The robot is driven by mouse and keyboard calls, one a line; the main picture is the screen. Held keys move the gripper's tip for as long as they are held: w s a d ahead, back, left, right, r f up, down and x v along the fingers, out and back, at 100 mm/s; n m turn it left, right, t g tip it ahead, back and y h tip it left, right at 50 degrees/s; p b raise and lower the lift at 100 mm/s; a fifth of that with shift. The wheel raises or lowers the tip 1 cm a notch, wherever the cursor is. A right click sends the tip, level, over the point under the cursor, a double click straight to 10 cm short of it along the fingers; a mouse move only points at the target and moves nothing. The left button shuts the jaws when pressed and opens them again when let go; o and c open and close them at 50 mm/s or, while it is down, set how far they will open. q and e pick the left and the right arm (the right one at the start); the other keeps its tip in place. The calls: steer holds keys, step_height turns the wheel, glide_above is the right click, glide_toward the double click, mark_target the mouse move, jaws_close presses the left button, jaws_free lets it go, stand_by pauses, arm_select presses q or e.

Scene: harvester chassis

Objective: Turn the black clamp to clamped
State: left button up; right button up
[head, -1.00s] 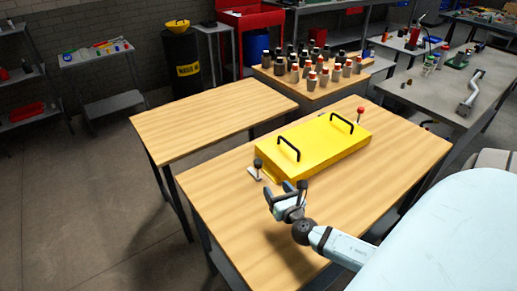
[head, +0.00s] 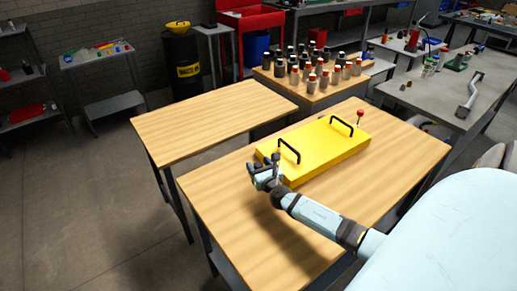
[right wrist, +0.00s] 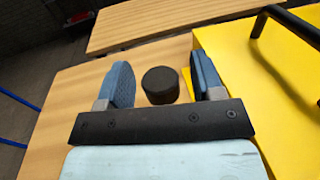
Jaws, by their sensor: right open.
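The black clamp shows in the right wrist view as a round black knob (right wrist: 160,85) between my two blue-padded fingers. It sits just to the left of the yellow cover's (right wrist: 240,95) edge. In the head view my right gripper (head: 263,166) is at the near-left corner of the yellow cover (head: 315,150) and mostly hides the clamp. My right gripper, also in the right wrist view (right wrist: 163,82), is open. Gaps show on both sides of the knob, so the fingers are around it without visible contact. My left gripper is not in view.
The yellow cover has two black handles (head: 289,151). A red-knobbed clamp (head: 360,113) stands at its far end. The wooden table (head: 225,205) is clear at the front. Another wooden table (head: 200,120) is bare. Several bottles (head: 312,75) stand behind.

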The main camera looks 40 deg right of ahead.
steer(key=c, duration=0.9)
